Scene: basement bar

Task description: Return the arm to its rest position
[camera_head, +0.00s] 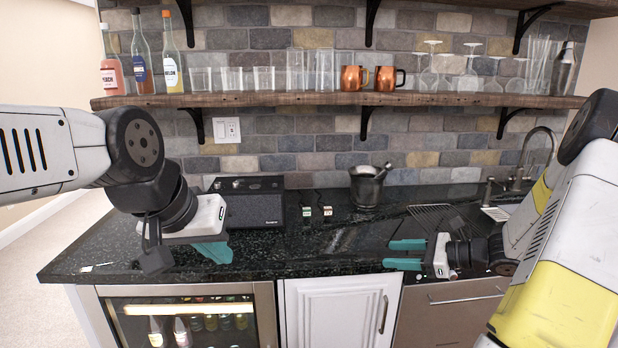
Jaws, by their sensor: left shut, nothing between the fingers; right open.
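My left gripper (214,251) has teal fingers and hangs over the left part of the black counter (300,262). Its fingers are together with nothing between them. Its arm comes in from the left edge. My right gripper (405,254) is over the front right part of the counter and points left. Its two teal fingers are apart and nothing is between them. Its arm comes in from the right edge. I cannot tell how high each gripper is above the counter.
A black speaker-like box (252,208), a metal mortar (367,187) and two small items (318,211) stand towards the wall. A sink tap (530,158) is at the right. A wooden shelf (300,99) holds bottles, glasses and copper mugs (387,78). The middle front counter is clear.

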